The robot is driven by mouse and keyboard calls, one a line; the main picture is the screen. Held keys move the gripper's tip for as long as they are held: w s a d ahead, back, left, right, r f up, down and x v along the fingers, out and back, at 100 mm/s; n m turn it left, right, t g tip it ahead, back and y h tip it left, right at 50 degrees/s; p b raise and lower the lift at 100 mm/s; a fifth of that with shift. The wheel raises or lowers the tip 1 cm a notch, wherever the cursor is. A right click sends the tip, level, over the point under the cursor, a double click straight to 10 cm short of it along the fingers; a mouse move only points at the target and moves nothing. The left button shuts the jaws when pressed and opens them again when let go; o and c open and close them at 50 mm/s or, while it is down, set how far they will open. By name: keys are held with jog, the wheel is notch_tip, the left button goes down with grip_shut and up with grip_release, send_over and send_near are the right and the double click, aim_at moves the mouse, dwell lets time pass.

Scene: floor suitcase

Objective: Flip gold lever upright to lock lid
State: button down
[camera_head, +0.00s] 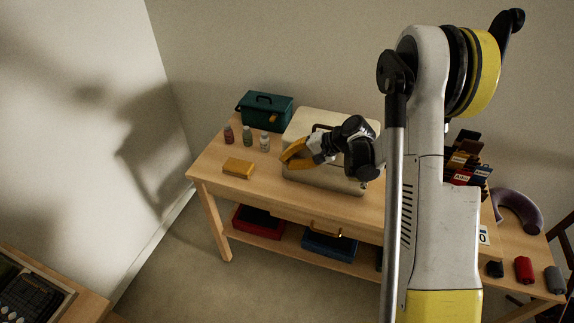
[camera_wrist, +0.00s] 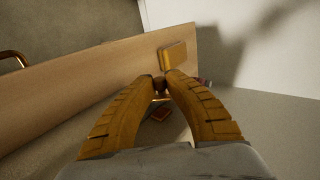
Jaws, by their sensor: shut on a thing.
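A cream case (camera_head: 320,179) with a brown handle stands on the table with its lid down. My gripper (camera_head: 286,160), with yellow fingers, is at the case's front left side. In the wrist view the fingertips of my gripper (camera_wrist: 160,82) come together on a small piece. A thin gold part, the gold lever (camera_wrist: 160,98), shows between the fingers just below the tips. An orange-gold piece (camera_wrist: 158,114) lies beneath it against the grey-beige surface. The fingers hide most of the lever, so its exact tilt cannot be told.
A yellow box (camera_head: 238,168) lies on the wooden table (camera_head: 215,152) left of my gripper. Several small bottles (camera_head: 247,135) and a green toolbox (camera_head: 266,110) stand behind it. Dark boxes with labels (camera_head: 466,165) are on the right. The table front between is clear.

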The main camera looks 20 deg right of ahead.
dwell(0.4)
jog(key=c, duration=1.4)
grip_release()
jog(key=shift+o, duration=0.2)
jog(key=v, duration=1.2)
jog(key=shift+d+f, duration=0.15)
jog(key=shift+s, duration=0.15)
